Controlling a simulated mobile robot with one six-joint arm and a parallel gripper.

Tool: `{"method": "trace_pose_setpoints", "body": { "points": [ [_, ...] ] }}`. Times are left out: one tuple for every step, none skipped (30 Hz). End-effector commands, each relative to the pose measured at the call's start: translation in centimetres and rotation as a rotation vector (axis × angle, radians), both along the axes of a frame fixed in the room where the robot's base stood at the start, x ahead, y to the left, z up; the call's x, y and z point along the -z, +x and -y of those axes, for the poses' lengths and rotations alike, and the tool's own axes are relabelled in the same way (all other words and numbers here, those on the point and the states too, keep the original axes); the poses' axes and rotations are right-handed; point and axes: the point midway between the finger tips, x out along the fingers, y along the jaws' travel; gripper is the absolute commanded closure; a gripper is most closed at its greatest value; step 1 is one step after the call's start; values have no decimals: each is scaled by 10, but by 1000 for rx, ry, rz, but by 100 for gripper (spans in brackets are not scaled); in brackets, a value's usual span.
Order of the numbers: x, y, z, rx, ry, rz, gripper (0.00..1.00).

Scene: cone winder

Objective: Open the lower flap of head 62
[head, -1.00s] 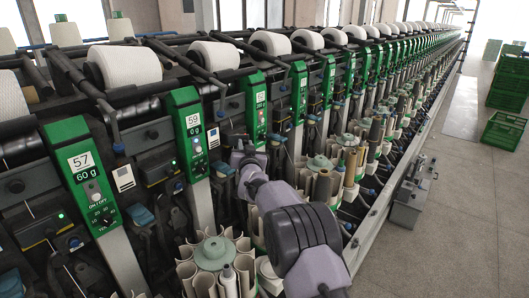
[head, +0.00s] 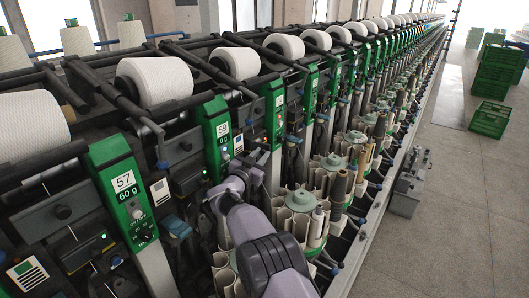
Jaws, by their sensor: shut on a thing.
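My gripper (head: 236,178) is at the machine front, between the green panel marked 59 (head: 219,136) and the green panel to its right (head: 275,112). It is shut on a part low on that winding head. My own wrist hides the fingertips and most of that part, so I cannot tell how far any flap is open. The label on the right panel is too small to read, and I cannot pick out the number 62. The panel marked 57 (head: 124,195) stands at the near left.
White cones (head: 154,80) lie along the top of the machine. Round magazines of pale tubes (head: 300,201) stand close to the right of my arm. A grey box (head: 407,190) sits on the floor beside the machine. Green crates (head: 489,119) stand far right, with open floor before them.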

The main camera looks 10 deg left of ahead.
Motion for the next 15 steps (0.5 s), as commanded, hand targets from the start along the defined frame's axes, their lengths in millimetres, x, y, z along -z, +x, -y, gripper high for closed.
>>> {"method": "trace_pose_setpoints", "body": {
  "points": [
    [-4, 0, -2, 3, 0, 6, 100],
    [-4, 0, -2, 5, -1, 7, 100],
    [-4, -1, -2, 8, 0, 7, 100],
    [-4, -1, -2, 10, 1, 6, 100],
    [-4, -1, -2, 11, 1, 6, 100],
    [-4, -1, -2, 12, 1, 6, 100],
    [-4, -1, -2, 13, 0, 7, 100],
    [-4, -1, -2, 13, 0, 7, 100],
    [-4, -1, -2, 13, 0, 7, 100],
    [-4, -1, -2, 13, 0, 7, 100],
    [-4, -1, -2, 13, 0, 7, 100],
    [-4, -1, -2, 13, 0, 7, 100],
    [-4, -1, -2, 12, 0, 7, 100],
    [-4, -1, -2, 12, 0, 7, 100],
    [-5, -1, -2, 12, 0, 7, 77]
  ]
}}
